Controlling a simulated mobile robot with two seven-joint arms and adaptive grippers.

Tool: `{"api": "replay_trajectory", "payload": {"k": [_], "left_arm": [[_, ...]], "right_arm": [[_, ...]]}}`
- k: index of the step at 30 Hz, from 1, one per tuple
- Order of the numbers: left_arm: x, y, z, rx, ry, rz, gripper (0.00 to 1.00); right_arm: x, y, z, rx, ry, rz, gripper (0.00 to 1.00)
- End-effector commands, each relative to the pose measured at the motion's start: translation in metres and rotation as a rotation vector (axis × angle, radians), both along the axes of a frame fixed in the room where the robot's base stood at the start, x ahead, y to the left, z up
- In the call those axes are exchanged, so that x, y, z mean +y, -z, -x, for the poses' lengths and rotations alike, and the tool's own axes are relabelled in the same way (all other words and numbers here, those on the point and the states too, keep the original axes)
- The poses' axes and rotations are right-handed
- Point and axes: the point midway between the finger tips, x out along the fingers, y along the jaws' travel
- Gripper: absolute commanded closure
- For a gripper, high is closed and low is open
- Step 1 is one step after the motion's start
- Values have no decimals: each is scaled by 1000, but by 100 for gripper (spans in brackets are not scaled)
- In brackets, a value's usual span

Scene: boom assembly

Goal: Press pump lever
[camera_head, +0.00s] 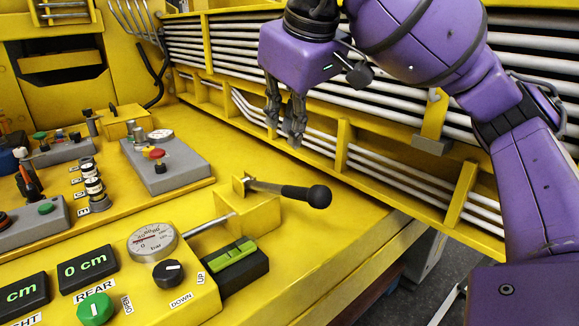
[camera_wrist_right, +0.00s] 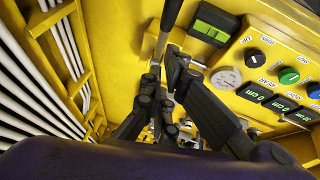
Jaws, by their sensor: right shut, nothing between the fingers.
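The pump lever (camera_head: 306,195) has a black rounded grip on a metal rod. It sticks out to the right, roughly level, from a yellow pump block (camera_head: 250,214) on the yellow console. In the right wrist view the lever's black grip (camera_wrist_right: 171,14) shows at the top, beyond my fingers. My right gripper (camera_head: 283,130) points down, shut and empty. In the head view it appears above and behind the lever, near the pipe rack; no contact shows there. It also shows in the wrist view (camera_wrist_right: 166,78). My left gripper is not in view.
A pressure gauge (camera_head: 152,243) and a green level display (camera_head: 234,262) sit near the pump block. Yellow rails with white pipes (camera_head: 300,118) run behind my right gripper. A grey box (camera_head: 178,164) with a red button stands left. The console top right of the lever is clear.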

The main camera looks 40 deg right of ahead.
Motion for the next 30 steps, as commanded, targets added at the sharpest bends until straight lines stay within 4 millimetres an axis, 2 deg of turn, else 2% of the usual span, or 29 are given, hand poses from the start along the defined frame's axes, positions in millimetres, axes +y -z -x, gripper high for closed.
{"api": "replay_trajectory", "payload": {"k": [1, 7, 12, 19, 30], "left_arm": [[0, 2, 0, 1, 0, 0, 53], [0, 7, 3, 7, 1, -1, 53], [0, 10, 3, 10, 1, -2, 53], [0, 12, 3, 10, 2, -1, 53], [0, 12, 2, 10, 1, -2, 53]], "right_arm": [[-2, 13, -5, 6, 2, 0, 100], [-6, 52, -23, 6, 1, 1, 100], [-12, 70, -14, 3, 1, 2, 100], [-14, 81, -10, -1, 1, -1, 100], [-14, 82, -9, -3, -1, 0, 100]]}}
